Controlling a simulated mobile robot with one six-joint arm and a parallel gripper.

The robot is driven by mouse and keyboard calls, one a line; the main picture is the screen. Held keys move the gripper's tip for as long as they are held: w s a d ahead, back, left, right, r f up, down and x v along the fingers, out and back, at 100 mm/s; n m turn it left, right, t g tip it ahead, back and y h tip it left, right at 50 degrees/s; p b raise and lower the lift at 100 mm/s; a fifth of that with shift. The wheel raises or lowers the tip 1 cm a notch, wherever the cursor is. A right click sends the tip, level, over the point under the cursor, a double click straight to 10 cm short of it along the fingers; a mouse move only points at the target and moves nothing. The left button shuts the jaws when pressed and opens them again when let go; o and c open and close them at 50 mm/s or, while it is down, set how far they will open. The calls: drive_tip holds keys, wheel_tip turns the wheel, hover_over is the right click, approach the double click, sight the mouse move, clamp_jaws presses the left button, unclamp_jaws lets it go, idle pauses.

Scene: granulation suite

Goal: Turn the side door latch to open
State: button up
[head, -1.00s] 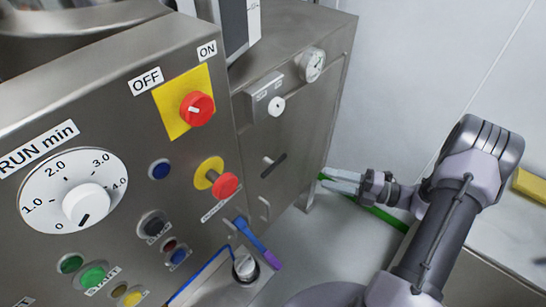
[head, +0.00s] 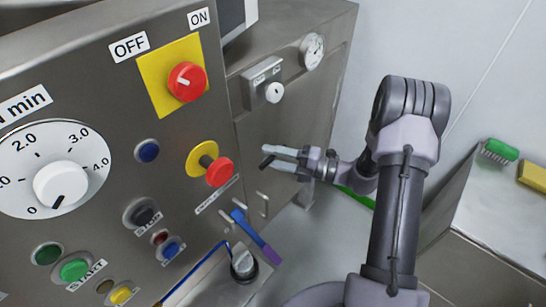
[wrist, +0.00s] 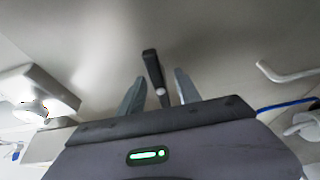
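The side door latch is a short dark lever (head: 266,163) on the grey steel side door (head: 252,131). In the wrist view the latch (wrist: 151,66) stands nearly upright, tilted slightly, with a pale round pivot at its lower end. My gripper (head: 268,157) is at the latch, with its two pale fingers apart. In the wrist view my gripper (wrist: 159,78) has the lower part of the latch between its fingers, with a gap visible on both sides. I cannot tell how deep the fingers reach over it.
A grey lock box (head: 262,83) with a white knob and a gauge (head: 312,50) sit above the latch. A door handle (head: 263,204) and a blue-and-purple lever (head: 254,235) are below. The control panel (head: 120,105) stands to the left; a bench (head: 485,215) is at right.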

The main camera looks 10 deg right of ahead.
clamp_jaws()
